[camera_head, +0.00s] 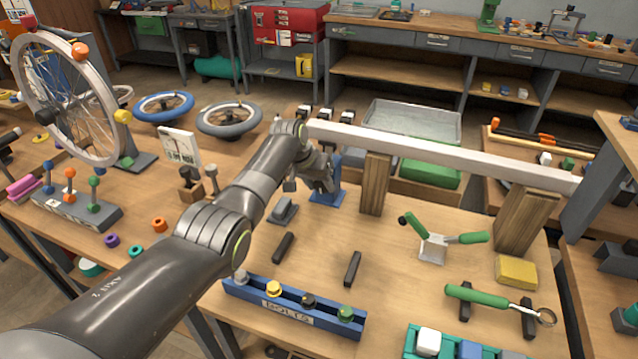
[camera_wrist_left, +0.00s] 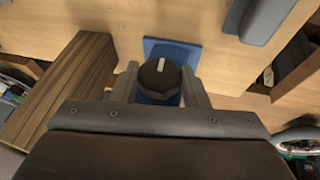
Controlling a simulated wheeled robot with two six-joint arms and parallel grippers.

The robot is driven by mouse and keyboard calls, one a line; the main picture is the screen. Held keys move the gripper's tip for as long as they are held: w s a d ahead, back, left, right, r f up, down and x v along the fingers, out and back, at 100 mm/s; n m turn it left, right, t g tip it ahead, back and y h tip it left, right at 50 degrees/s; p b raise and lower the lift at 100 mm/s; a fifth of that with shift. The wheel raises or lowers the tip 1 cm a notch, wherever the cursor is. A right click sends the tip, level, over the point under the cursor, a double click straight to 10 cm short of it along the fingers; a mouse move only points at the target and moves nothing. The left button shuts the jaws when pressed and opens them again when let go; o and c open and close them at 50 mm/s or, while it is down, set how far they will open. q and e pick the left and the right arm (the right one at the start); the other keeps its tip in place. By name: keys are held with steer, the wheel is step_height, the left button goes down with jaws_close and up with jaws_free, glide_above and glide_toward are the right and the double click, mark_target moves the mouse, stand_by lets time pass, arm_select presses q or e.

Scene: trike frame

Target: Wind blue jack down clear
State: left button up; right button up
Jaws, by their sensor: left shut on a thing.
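The blue jack (camera_head: 328,192) stands on the table under the left part of a long pale frame bar (camera_head: 440,150). My left gripper (camera_head: 318,178) reaches it from the left and partly hides it. In the left wrist view, a dark round knob (camera_wrist_left: 159,78) with a white mark sits above the jack's blue base (camera_wrist_left: 180,52). My left gripper (camera_wrist_left: 160,84) is shut on this knob, one finger on each side. Whether the jack's top touches the bar is hidden. My right gripper is not in view.
Wooden blocks (camera_head: 375,185) and (camera_head: 522,222) stand under the bar; one block (camera_wrist_left: 65,90) is close beside my left gripper. A grey metal piece (camera_head: 283,210) lies near the jack. The blue bolt rack (camera_head: 290,312) and green-handled tools (camera_head: 475,296) lie nearer the front.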

arm_select(q)
steer(key=shift+a+f+h+b, duration=0.2)
steer(key=shift+f+h+b, duration=0.05)
steer(key=shift+h+b, duration=0.5)
steer(key=h+b, duration=0.1)
steer(key=b, duration=0.1)
steer(key=g+h+b, duration=0.1)
steer(key=b, duration=0.1)
steer(key=n+h+b, duration=0.1)
steer(key=b, duration=0.1)
steer(key=shift+w+a+f+h, duration=0.1)
steer(key=shift+w+f+h, duration=0.05)
steer(key=shift+f+h, duration=0.1)
steer(key=shift+r+h+b, duration=0.1)
steer(key=shift+h+b, duration=0.4)
steer(key=shift+b, duration=0.7)
steer(key=shift+r+g+b, duration=0.15)
steer(key=shift+g+b, duration=0.15)
steer(key=shift+b, duration=0.05)
steer(key=o, duration=1)
